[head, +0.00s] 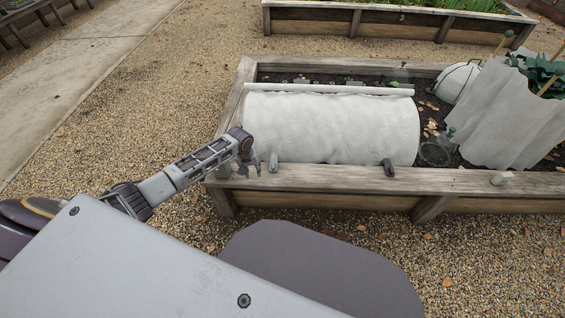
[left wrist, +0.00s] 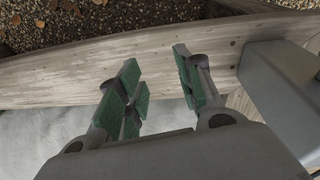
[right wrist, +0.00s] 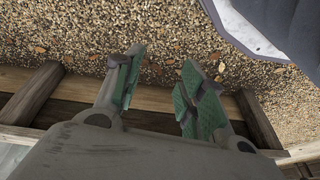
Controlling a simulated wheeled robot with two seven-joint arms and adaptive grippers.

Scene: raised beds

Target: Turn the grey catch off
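Along the front timber of the raised bed (head: 320,180), by the white cover (head: 330,128), are a light grey upright catch (head: 273,162) and a dark grey catch (head: 388,167). My left gripper (head: 248,170) is just left of the light grey one, above the timber. In the left wrist view its green-padded fingers (left wrist: 160,90) are apart with nothing between them. A grey block (head: 224,171) stands to its left; a large grey block shows at the right of the left wrist view (left wrist: 285,85). My right gripper (right wrist: 155,95) is open and empty; the head view does not show it.
A pale pole (head: 330,89) lies along the cover's far side. A crumpled white sheet (head: 510,115) and a white dome (head: 456,82) stand in the bed at right. A pale peg (head: 502,178) is on the front timber. Gravel (head: 120,130) is clear at left.

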